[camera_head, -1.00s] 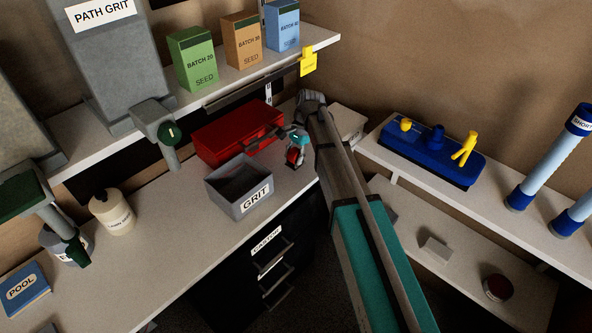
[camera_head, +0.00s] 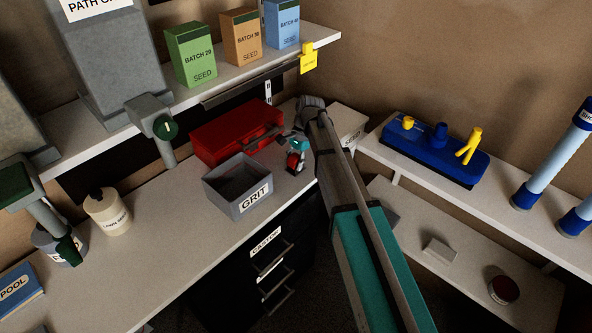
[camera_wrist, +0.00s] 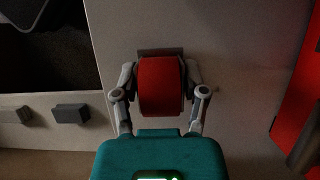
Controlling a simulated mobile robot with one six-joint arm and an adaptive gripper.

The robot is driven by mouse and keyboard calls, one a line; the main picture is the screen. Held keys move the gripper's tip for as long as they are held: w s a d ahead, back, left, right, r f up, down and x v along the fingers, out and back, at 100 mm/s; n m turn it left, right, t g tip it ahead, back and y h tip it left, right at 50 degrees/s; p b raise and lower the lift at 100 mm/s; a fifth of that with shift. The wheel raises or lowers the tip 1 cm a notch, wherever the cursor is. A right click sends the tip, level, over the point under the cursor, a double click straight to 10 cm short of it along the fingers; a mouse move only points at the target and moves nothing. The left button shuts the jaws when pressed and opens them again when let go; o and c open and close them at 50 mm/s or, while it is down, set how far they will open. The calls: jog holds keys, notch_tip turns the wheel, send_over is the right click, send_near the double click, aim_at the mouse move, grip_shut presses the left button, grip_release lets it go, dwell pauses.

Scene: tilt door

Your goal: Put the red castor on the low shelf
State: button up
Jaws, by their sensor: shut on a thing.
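The red castor (camera_wrist: 161,86) is between the two fingers of my gripper (camera_wrist: 160,92) in the wrist view, and they are shut on it. A grey plate-like edge shows just beyond the red part. In the head view the castor (camera_head: 293,162) shows small and partly hidden below my gripper (camera_head: 296,155), over the bench right of the grey GRIT bin. I cannot tell whether it touches the bench. The low shelf (camera_head: 475,245) is at the lower right, under the shelf with the blue caddy. A small pale block and a dark red tin are on it.
The GRIT bin (camera_head: 225,197) and a red toolbox (camera_head: 232,135) stand left of my gripper. A white box (camera_head: 347,120) is behind my arm. The upper right shelf (camera_head: 405,168), with the blue caddy (camera_head: 432,152), overhangs the low shelf. Drawers (camera_head: 268,250) are under the bench.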

jog(key=shift+f+b, duration=0.3)
dwell(0.4)
jog(key=o, duration=1.3)
jog(key=shift+r, duration=0.25)
notch_tip(320, 180, up, 8)
jog(key=p, duration=0.8)
jog(key=shift+r+p, duration=0.15)
jog(key=shift+p, duration=0.2)
jog(key=shift+s+a+r, duration=0.15)
jog(key=shift+s, duration=0.15)
jog(key=s+a+r+p, duration=0.1)
jog(key=s+a, duration=0.4)
jog(key=s, duration=0.2)
jog(key=s+a+r+p, duration=0.1)
jog(key=s+a, duration=0.4)
jog(key=s, duration=0.3)
jog(key=s+a+r+p, duration=0.2)
jog(key=s+a, duration=0.3)
jog(key=s, duration=0.2)
jog(key=shift+s+a, duration=0.15)
jog(key=shift+a, duration=0.25)
